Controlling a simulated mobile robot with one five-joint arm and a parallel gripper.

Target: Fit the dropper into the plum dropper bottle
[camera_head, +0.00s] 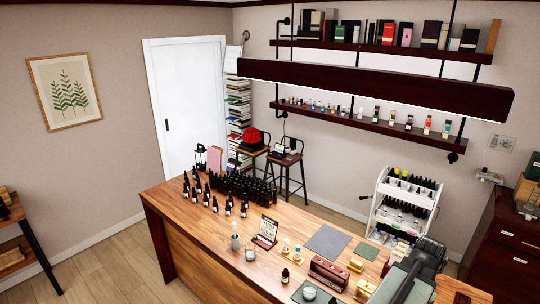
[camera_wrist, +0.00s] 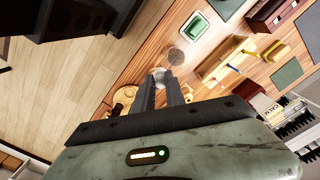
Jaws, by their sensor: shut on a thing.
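In the wrist view my gripper (camera_wrist: 161,82) has its two grey fingers close together. A small pale piece shows at their tips, and my gripper is shut on it. It is probably the dropper, but its shape is mostly hidden by the fingers. In the head view a single dark bottle (camera_head: 285,276) with a pale label stands upright near the front of the wooden counter. I cannot tell its plum colour for sure, nor pick out the plum bottle among the others. My fingertips cannot be made out in the head view.
Many dark bottles (camera_head: 240,187) stand on the counter's left part. A small sign (camera_head: 266,232), a grey mat (camera_head: 327,240) and a dark red rack (camera_head: 328,274) are near the middle.

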